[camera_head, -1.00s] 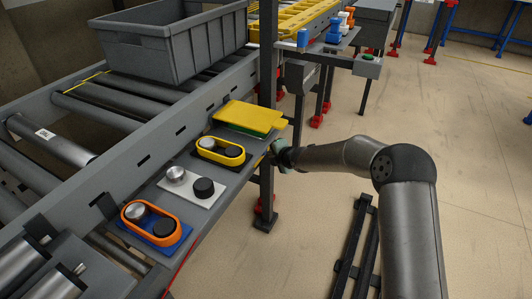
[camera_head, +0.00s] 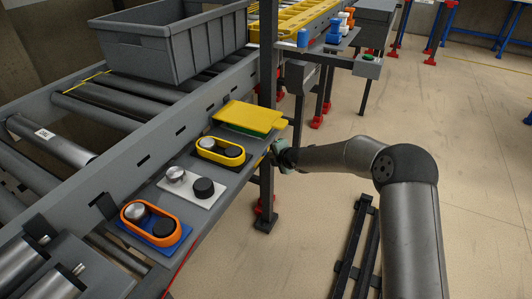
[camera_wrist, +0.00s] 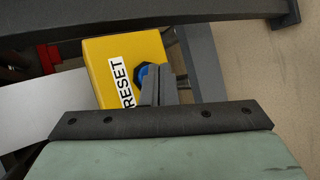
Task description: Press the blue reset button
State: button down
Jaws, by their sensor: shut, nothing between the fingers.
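The blue reset button (camera_wrist: 141,75) sits on a yellow box (camera_wrist: 103,54) with a white RESET label (camera_wrist: 121,83), in the wrist view. My gripper (camera_wrist: 159,82) is shut and empty. Its fingertips overlap the right side of the button in the picture and cover part of it. I cannot tell whether they touch it. In the head view my gripper is at the outer side of the conveyor frame, beside a dark post, mostly hidden by my wrist. The button and its box are hidden there.
A shelf with a yellow-ringed (camera_head: 220,151) and an orange-ringed (camera_head: 156,223) part lies left of my wrist. A yellow plate (camera_head: 246,115) and the dark post (camera_head: 267,90) stand close to it. A grey crate (camera_head: 172,42) sits on the rollers. Floor at right is open.

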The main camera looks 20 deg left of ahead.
jog(key=shift+d, duration=0.45)
jog(key=shift+d, duration=0.1)
jog(key=d+p, duration=0.1)
jog(key=d, duration=0.3)
jog(key=shift+s+d, duration=0.15)
jog(key=shift+d, duration=0.25)
dwell(0.5)
